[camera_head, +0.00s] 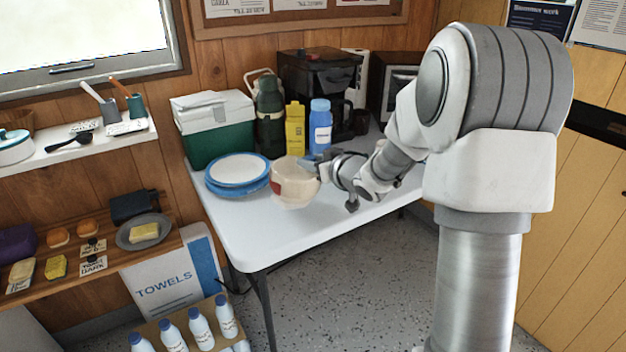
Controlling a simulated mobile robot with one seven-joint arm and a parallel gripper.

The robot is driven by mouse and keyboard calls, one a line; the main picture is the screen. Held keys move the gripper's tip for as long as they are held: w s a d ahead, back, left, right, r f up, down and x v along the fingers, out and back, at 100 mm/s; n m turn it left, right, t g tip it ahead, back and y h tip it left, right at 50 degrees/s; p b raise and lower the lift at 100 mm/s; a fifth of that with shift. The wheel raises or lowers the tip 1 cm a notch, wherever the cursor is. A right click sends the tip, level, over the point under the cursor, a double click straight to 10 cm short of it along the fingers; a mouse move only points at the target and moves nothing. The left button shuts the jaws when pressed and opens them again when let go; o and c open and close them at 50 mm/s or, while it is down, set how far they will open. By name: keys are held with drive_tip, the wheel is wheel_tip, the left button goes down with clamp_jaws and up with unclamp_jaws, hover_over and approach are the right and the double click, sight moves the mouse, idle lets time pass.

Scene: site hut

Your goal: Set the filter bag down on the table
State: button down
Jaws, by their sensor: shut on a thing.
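The filter bag (291,187), a cream, rounded pack with a red mark on its side, is at the left end of my arm. My gripper (318,172) is shut on its right side. The bag shows over the white table (290,235), just right of the blue-rimmed plates. I cannot tell whether its underside touches the tabletop. The bag partly hides the gripper's fingertips.
Blue-rimmed plates (238,170) are stacked left of the bag. A green cooler (214,130), a flask (270,115), a yellow carton (295,128), a blue bottle (320,125) and a black coffee maker (318,78) stand behind. The table's front is clear.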

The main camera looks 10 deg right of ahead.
sight(313, 174)
drive_tip(key=shift+f+b, duration=0.85)
drive_tip(key=shift+f, duration=1)
drive_tip(key=shift+f, duration=0.1)
drive_tip(key=shift+f, duration=0.15)
drive_tip(key=shift+c, duration=2.3)
unclamp_jaws()
drive_tip(key=shift+r, duration=0.2)
drive_tip(key=shift+s+d+r, duration=0.1)
drive_tip(key=shift+r, duration=0.1)
drive_tip(key=p+v, duration=0.3)
drive_tip(key=v, duration=0.8)
drive_tip(key=shift+s, duration=0.35)
